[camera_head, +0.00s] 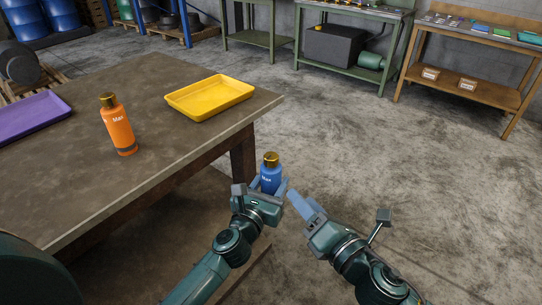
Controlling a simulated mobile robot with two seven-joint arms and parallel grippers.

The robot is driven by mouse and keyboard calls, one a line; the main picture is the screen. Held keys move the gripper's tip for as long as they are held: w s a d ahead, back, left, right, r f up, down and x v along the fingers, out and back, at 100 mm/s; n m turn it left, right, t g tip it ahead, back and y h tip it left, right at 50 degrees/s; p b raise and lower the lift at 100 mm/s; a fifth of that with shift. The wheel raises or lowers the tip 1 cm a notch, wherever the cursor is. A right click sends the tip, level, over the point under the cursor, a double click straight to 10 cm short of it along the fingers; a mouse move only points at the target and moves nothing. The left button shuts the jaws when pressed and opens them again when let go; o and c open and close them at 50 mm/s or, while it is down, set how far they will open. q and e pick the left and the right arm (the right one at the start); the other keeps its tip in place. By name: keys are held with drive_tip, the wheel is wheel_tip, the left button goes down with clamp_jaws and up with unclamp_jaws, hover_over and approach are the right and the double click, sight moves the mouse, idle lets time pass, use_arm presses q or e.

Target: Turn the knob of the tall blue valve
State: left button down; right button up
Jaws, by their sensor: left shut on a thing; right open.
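The blue valve (269,182) looks like a blue bottle with white lettering and a gold knob (271,159) on top. It is upright, off the right edge of the table. My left gripper (266,189) is shut on its blue body, and the fingers hide its lower part. My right gripper (292,199) is open and empty, just right of the blue valve and lower than its knob. It does not appear to touch the knob.
On the brown table (150,80) stand an orange bottle (118,128) with a gold top, a yellow tray (210,97) and a purple tray (32,116). Workbenches (470,82) line the back wall. The concrete floor at the right is clear.

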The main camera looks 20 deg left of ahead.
sight(276, 161)
drive_tip(key=w+a+n, duration=0.3)
drive_tip(key=w+a+r+n+g+y, duration=0.1)
drive_tip(key=w+a+n, duration=0.2)
drive_tip(key=a+n, duration=0.1)
drive_tip(key=w+a+r+n, duration=0.1)
drive_tip(key=w+a+n, duration=0.2)
drive_tip(key=shift+w+a, duration=0.1)
drive_tip(key=shift+a, duration=0.15)
idle(0.3)
drive_tip(key=shift+c, duration=0.2)
drive_tip(key=c, duration=0.9)
